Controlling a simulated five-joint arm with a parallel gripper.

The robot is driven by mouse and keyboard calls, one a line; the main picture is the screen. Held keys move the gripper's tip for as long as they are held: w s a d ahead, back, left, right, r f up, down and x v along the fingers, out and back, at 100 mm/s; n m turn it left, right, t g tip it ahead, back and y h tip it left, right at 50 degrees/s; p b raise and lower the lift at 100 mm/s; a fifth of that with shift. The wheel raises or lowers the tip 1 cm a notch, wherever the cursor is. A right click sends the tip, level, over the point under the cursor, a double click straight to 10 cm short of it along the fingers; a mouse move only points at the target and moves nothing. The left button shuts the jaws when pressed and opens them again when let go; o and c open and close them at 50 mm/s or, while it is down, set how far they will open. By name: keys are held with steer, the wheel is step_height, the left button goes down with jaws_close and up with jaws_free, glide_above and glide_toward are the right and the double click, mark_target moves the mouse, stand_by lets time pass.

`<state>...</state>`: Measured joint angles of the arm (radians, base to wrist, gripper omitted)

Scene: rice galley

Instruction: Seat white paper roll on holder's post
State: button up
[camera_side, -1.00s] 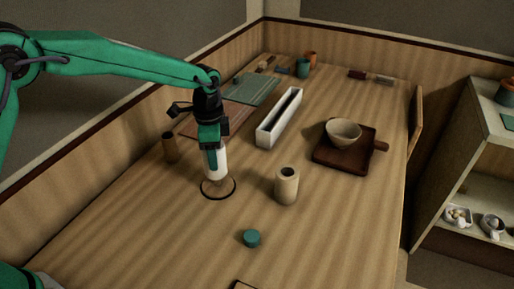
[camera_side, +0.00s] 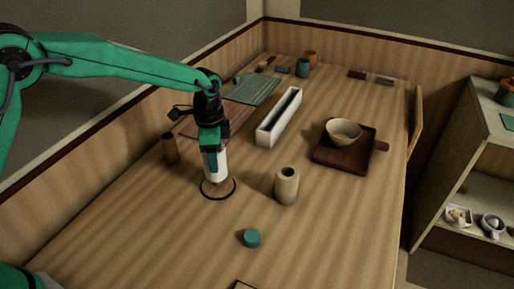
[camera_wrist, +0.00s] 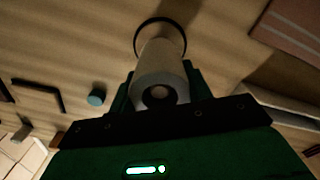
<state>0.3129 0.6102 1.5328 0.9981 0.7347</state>
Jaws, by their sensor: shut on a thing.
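The white paper roll (camera_side: 216,165) is held upright between the jaws of my gripper (camera_side: 211,150). Its lower end is over a thin black ring (camera_side: 204,194) on the table, and I cannot tell whether it touches anything there. In the wrist view the roll (camera_wrist: 160,67) is between my gripper's jaws (camera_wrist: 158,88), with its dark core hole facing the camera. The ring (camera_wrist: 184,40) shows around its far end. I cannot make out the holder's post; the roll and my gripper may hide it.
A beige cylinder with a dark hole (camera_side: 287,188) stands right of the ring, and a teal disc (camera_side: 251,239) lies in front. A brown cylinder (camera_side: 170,149) stands to the left. Behind are a white trough (camera_side: 267,138) and a tray (camera_side: 330,161) with a bowl (camera_side: 343,131).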

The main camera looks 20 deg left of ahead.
steer(key=shift+f, duration=1.95)
stand_by(2.8)
steer(key=o, duration=1.2)
steer(key=shift+r, duration=0.1)
steer(key=shift+r, duration=3.85)
steer(key=shift+r, duration=2.25)
